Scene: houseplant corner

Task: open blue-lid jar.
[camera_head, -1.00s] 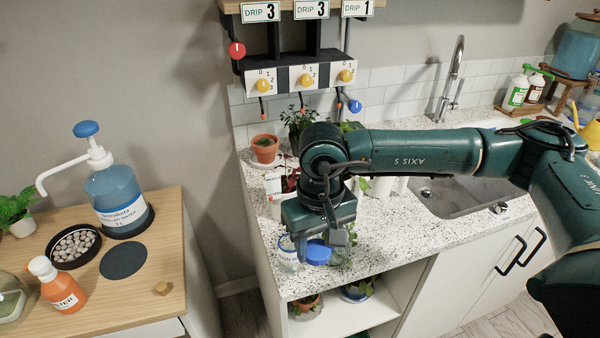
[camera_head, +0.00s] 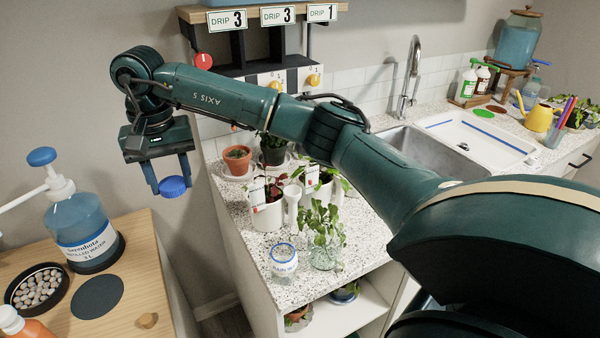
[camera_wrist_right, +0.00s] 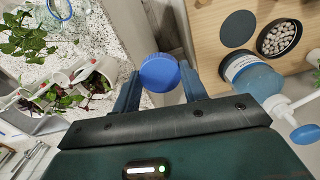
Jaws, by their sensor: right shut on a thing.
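My right gripper (camera_head: 172,180) is shut on the blue lid (camera_head: 173,187) and holds it in the air over the gap between the wooden table and the speckled counter. In the right wrist view the blue lid (camera_wrist_right: 160,72) sits between the two fingers of the gripper (camera_wrist_right: 160,82). The jar (camera_head: 284,260) is clear, with a label and a blue ring near its top. It stands upright and without its lid near the counter's front left corner. In the wrist view a jar (camera_wrist_right: 58,10) shows at the top edge. My left gripper is not in view.
A glass with a leafy cutting (camera_head: 324,256) stands close right of the jar. White plant pots (camera_head: 266,212) are behind it. A blue-topped pump bottle (camera_head: 85,232) and a pebble dish (camera_head: 62,290) stand on the wooden table (camera_head: 150,270). A dark round mat (camera_head: 97,296) there is bare.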

